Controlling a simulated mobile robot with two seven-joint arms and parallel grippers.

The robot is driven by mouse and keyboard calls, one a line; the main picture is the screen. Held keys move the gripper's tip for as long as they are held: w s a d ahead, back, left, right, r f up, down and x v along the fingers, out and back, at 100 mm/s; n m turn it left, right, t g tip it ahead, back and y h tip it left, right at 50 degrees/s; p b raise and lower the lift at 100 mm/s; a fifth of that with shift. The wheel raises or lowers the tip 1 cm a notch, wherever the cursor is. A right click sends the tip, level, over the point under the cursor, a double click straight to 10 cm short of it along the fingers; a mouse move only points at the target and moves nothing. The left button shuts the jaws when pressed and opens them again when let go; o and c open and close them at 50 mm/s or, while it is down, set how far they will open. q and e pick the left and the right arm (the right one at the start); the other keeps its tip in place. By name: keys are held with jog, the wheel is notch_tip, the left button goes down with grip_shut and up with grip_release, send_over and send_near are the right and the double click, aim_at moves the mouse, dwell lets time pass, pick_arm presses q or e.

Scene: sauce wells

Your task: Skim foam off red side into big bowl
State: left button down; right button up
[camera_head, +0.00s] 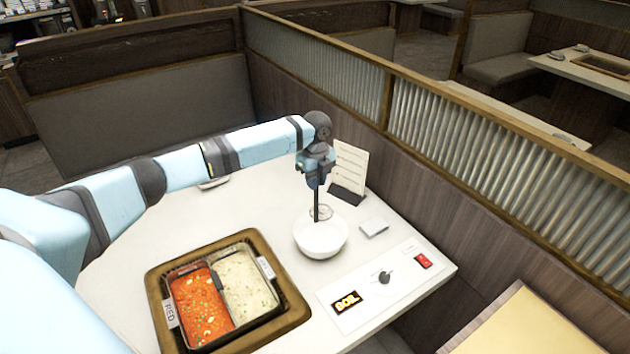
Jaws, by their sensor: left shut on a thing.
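A divided pot (268,323) sits in a brown square surround, with red broth (199,305) in its left compartment and pale broth (243,283) in its right one. Pale bits float on the red side; I cannot tell which are foam. A big white bowl (321,242) stands on the table, behind and right of the pot. My left gripper (316,182) is above the bowl, shut on the dark upright handle of a skimmer (317,204). The handle's lower end reaches the bowl's back rim area, where a small round outline shows. My right gripper is out of view.
A menu card (349,170) in a dark stand is behind the bowl. A small pale block (374,227) lies right of it. A wooden partition borders the table's right side.

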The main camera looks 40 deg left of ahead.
pick_arm(q)
jog(key=shift+w+a+f+m, duration=0.1)
jog(key=shift+a+f+m, duration=0.05)
jog(key=shift+a+m, duration=0.15)
notch_tip(320, 180, down, 3)
jog(key=b, duration=0.4)
jog(key=shift+f, duration=0.1)
jog(key=shift+d+r+p, duration=0.1)
jog(key=shift+r+p, duration=0.25)
jog(key=shift+p, duration=0.15)
jog(key=shift+f, duration=0.1)
jog(key=shift+w, duration=0.15)
